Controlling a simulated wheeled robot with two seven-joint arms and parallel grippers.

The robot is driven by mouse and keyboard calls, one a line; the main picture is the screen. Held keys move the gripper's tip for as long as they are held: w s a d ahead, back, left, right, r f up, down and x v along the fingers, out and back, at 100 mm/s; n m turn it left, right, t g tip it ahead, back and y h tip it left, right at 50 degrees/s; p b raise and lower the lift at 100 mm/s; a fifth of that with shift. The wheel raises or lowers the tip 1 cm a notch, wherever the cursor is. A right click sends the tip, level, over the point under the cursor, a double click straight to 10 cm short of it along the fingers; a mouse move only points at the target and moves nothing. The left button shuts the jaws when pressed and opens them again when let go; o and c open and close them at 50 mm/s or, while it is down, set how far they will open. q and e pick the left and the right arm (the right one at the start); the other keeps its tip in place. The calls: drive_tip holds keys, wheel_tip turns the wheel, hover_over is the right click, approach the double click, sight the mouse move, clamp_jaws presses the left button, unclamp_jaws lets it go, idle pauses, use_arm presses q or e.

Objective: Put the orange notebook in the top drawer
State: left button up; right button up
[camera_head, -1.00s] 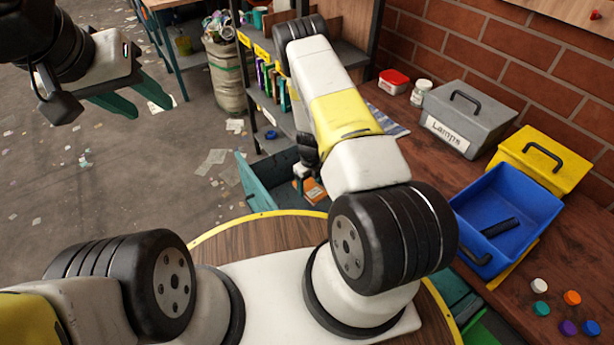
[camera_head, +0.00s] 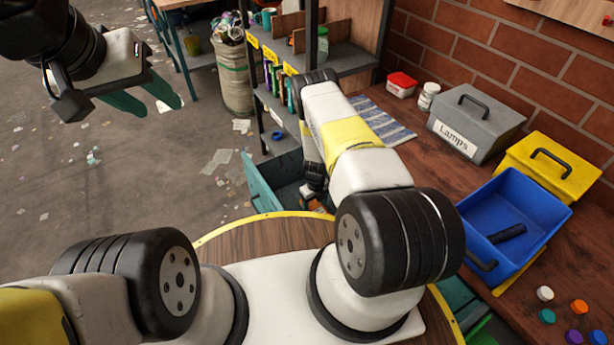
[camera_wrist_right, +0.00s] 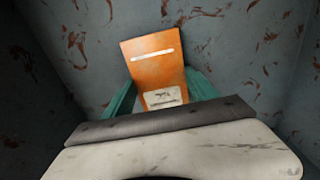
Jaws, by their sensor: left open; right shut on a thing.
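The orange notebook (camera_wrist_right: 153,60) stands out between the teal fingers of my right gripper (camera_wrist_right: 160,92), which is shut on it. In the head view only a small orange part of the notebook (camera_head: 318,206) shows beside my right wrist. The open teal drawer (camera_head: 262,187) is under my right gripper, below the shelf unit. In the right wrist view grey, rust-marked drawer walls (camera_wrist_right: 245,45) surround the notebook. I cannot tell whether the notebook touches the drawer floor. My left gripper (camera_head: 160,98) is open and empty over the floor, far from the drawer.
The shelf unit (camera_head: 345,60) with books stands behind the drawer. The bench at the right holds a grey box marked Lamps (camera_head: 475,120), a yellow box (camera_head: 550,165), a blue bin (camera_head: 515,215) and several coloured caps.

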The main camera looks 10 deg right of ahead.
drive_tip(key=shift+f, duration=0.1)
drive_tip(key=o, duration=1.5)
drive_tip(key=shift+c, duration=0.2)
wheel_tip(320, 180, up, 12)
wheel_tip(320, 180, up, 18)
drive_tip(key=n+t+y, duration=0.1)
drive_tip(key=n, duration=0.5)
hover_over(315, 207)
drive_tip(key=w+a, duration=0.3)
drive_tip(key=w, duration=0.1)
wheel_tip(315, 207, up, 11)
drive_tip(key=s+a+n+t+y, duration=0.1)
drive_tip(key=n, duration=0.3)
drive_tip(key=s+a+r+n+t+y, duration=0.1)
drive_tip(key=s+r+n, duration=0.3)
drive_tip(key=r, duration=0.4)
drive_tip(key=s+a+r+n+t, duration=0.1)
drive_tip(key=s+r+n, duration=0.3)
drive_tip(key=r, duration=0.5)
drive_tip(key=s+d+r+n+t, duration=0.1)
drive_tip(key=s+r+n, duration=0.4)
drive_tip(key=s, duration=0.5)
drive_tip(key=s+d+r+n+t, duration=0.1)
drive_tip(key=s+r+n, duration=0.5)
drive_tip(key=s+n, duration=0.3)
drive_tip(key=shift+s+r+n+h, duration=0.15)
drive_tip(key=shift+s+n+h, duration=0.15)
drive_tip(key=shift+s+h, duration=0.15)
